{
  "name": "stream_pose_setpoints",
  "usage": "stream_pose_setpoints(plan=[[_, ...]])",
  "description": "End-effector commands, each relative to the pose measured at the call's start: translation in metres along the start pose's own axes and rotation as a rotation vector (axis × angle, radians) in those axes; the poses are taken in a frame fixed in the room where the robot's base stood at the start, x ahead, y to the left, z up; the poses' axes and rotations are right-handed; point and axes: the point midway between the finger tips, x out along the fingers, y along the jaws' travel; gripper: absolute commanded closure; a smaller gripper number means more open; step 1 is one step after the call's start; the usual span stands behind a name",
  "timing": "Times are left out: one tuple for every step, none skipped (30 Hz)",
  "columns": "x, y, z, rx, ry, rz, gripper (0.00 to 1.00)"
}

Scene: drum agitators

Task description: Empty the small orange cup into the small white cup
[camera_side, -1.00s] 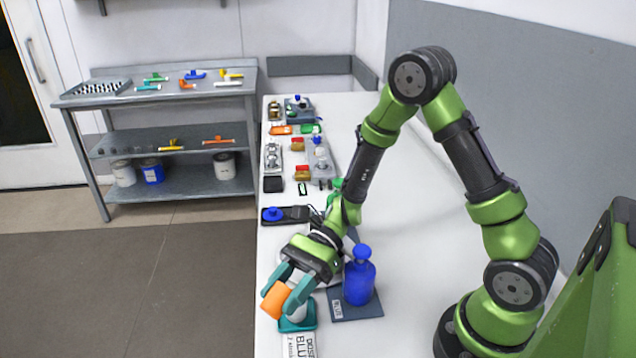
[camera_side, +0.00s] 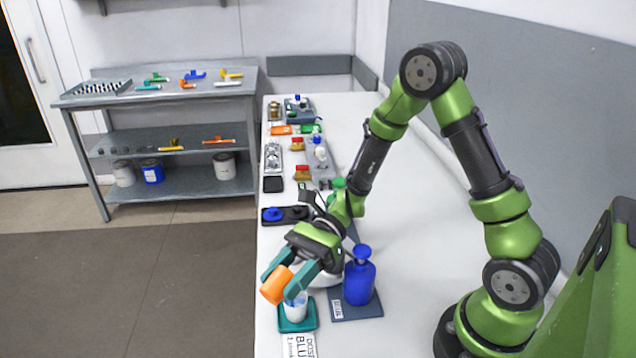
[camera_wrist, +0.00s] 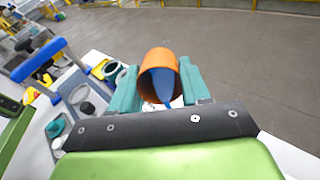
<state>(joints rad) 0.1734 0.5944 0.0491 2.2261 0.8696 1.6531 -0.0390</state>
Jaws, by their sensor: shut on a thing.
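The small orange cup (camera_side: 275,288) is held in my gripper (camera_side: 281,282), whose teal fingers close on its sides. It is tilted well over, above and to the left of the small white cup. In the wrist view the orange cup (camera_wrist: 157,60) shows its open mouth, with a blue streak inside. The small white cup (camera_side: 296,309) stands upright on a teal base (camera_side: 312,320), just below my fingers. Blue shows at the top of the white cup. I cannot tell how much the orange cup holds.
A blue bottle (camera_side: 359,282) stands on a dark labelled pad (camera_side: 368,310) to the right. A printed card (camera_side: 300,345) lies in front of the teal base. Several trays and small items line the bench farther back. The bench's left edge is close to the cup.

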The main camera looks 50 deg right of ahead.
Motion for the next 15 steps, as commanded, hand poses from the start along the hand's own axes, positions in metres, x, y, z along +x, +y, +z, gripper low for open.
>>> stream_pose_setpoints(plan=[[-0.001, 0.0, 0.002, -0.001, -0.005, 0.0, 0.83], [-0.001, 0.0, 0.003, -0.001, -0.008, 0.0, 0.83], [-0.002, 0.0, 0.004, -0.001, -0.013, 0.001, 0.83], [-0.003, 0.001, 0.005, 0.0, -0.017, 0.001, 0.83], [-0.003, 0.001, 0.006, 0.0, -0.02, 0.001, 0.83], [-0.004, 0.001, 0.007, -0.001, -0.024, 0.002, 0.83], [-0.004, 0.001, 0.008, -0.001, -0.027, 0.003, 0.83], [-0.005, 0.001, 0.009, -0.001, -0.03, 0.003, 0.83], [-0.005, 0.002, 0.01, -0.001, -0.034, 0.004, 0.83], [-0.006, 0.002, 0.011, 0.0, -0.038, 0.004, 0.83], [-0.006, 0.002, 0.012, 0.0, -0.042, 0.005, 0.83], [-0.006, 0.002, 0.014, 0.0, -0.046, 0.005, 0.83], [-0.007, 0.002, 0.015, 0.0, -0.049, 0.006, 0.83], [-0.007, 0.002, 0.014, 0.001, -0.052, 0.006, 0.83], [-0.007, 0.002, 0.015, 0.001, -0.056, 0.007, 0.83]])
